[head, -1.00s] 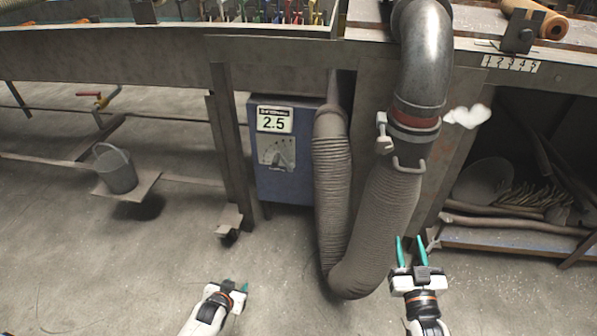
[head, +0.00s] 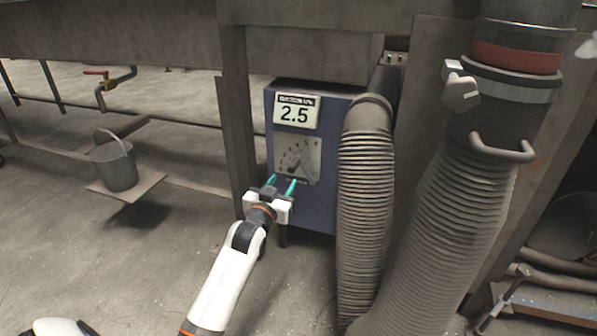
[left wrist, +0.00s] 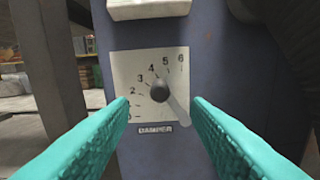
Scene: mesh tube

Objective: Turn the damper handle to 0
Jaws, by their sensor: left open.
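The damper dial is a pale plate (head: 310,158) on the blue box (head: 330,205), marked with a number arc up to 6. In the left wrist view, the damper handle (left wrist: 174,106) runs from lower right up to a round dark knob (left wrist: 160,90). It points roughly between 3 and 4. My left gripper (head: 282,186) is open and empty, just in front of the plate's lower part. In the left wrist view, its teal fingers (left wrist: 150,112) stand either side of the knob, apart from it. The right gripper is out of view.
A ribbed hose (head: 366,200) stands close right of the box, with a thicker hose (head: 440,230) beyond. A table leg (head: 238,110) is close left. A bucket (head: 115,165) stands on a low board at left.

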